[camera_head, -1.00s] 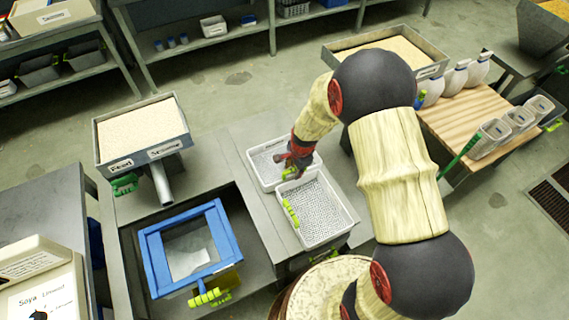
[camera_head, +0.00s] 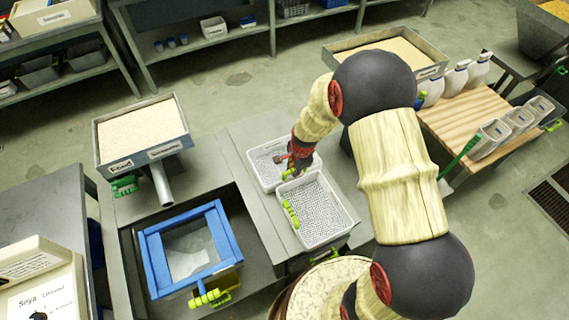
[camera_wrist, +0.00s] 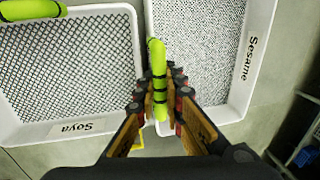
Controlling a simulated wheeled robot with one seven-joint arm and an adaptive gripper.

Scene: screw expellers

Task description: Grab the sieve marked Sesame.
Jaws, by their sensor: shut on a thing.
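The white sieve marked Sesame (camera_wrist: 220,112) has a fine mesh and fills the upper right of the wrist view. In the head view it is the farther white sieve (camera_head: 262,158), partly hidden by my gripper (camera_head: 298,164). Its bright green handle (camera_wrist: 156,62) lies between my fingers. My gripper (camera_wrist: 162,100) is shut on that handle, with a finger on each side. The sieve marked Soya (camera_wrist: 75,85) is beside it at the left of the wrist view, with a coarser mesh. In the head view the Soya sieve (camera_head: 325,215) is nearer, with a green handle on its left side.
A blue-framed box (camera_head: 225,232) sits in a recess left of the sieves. A Feed Sesame hopper (camera_head: 140,130) with a spout stands at the left. A wooden table (camera_head: 470,115) with white bottles and clear containers is at the right.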

